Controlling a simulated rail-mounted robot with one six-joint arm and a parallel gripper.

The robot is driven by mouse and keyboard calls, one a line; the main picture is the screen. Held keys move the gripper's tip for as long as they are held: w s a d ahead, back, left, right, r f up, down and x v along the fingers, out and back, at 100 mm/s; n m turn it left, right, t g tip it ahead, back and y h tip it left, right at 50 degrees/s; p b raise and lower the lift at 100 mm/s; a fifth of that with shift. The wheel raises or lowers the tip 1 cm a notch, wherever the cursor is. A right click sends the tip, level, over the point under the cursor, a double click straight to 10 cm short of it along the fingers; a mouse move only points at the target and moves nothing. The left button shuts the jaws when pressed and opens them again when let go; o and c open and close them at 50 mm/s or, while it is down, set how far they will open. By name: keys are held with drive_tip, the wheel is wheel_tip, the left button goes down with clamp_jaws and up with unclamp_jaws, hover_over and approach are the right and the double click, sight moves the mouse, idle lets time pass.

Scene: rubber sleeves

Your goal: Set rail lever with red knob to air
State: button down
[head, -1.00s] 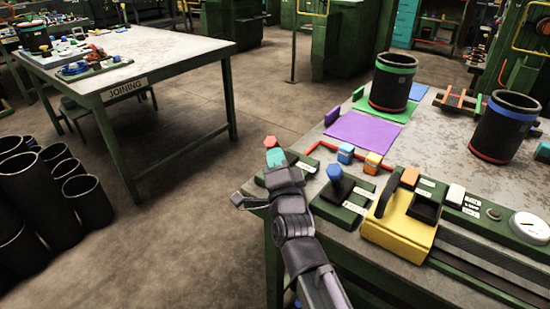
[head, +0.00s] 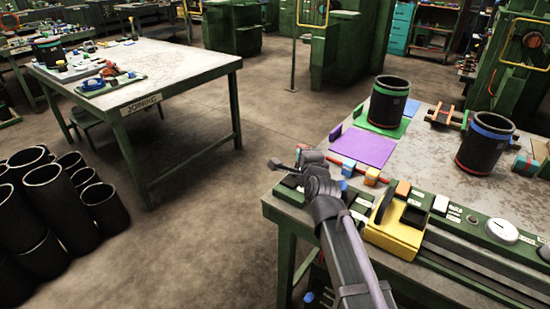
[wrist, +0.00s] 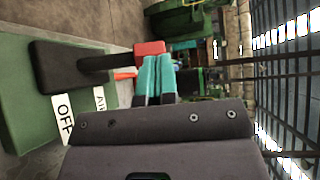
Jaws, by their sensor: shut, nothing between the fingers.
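The red knob (wrist: 150,48) sits on the end of the black lever shaft (wrist: 95,61) in the wrist view. The shaft rises from a dark base on a green plate (wrist: 25,105) with labels OFF (wrist: 65,120) and AIR (wrist: 99,97). I cannot tell which label the lever leans to. My gripper's teal fingers (wrist: 155,78) are shut and empty, right beside the knob; whether they touch is unclear. In the head view my gripper (head: 303,153) is at the bench's near left corner, and my arm hides most of the lever.
A blue-knobbed lever (head: 345,185) is partly hidden beside my arm. A yellow unit (head: 393,238) stands to its right. Purple (head: 362,148) and green mats lie behind, with a black sleeve (head: 388,102) on the green one. Another sleeve (head: 486,144) stands right.

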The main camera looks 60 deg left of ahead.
drive_tip(key=shift+w+a+f, duration=0.15)
drive_tip(key=shift+w+f, duration=0.15)
drive_tip(key=shift+f, duration=0.25)
drive_tip(key=r+p+v, duration=0.3)
drive_tip(key=p+v, duration=0.1)
drive_tip(key=v, duration=1)
drive_tip(key=shift+s+a, duration=0.1)
drive_tip(key=shift+s, duration=0.05)
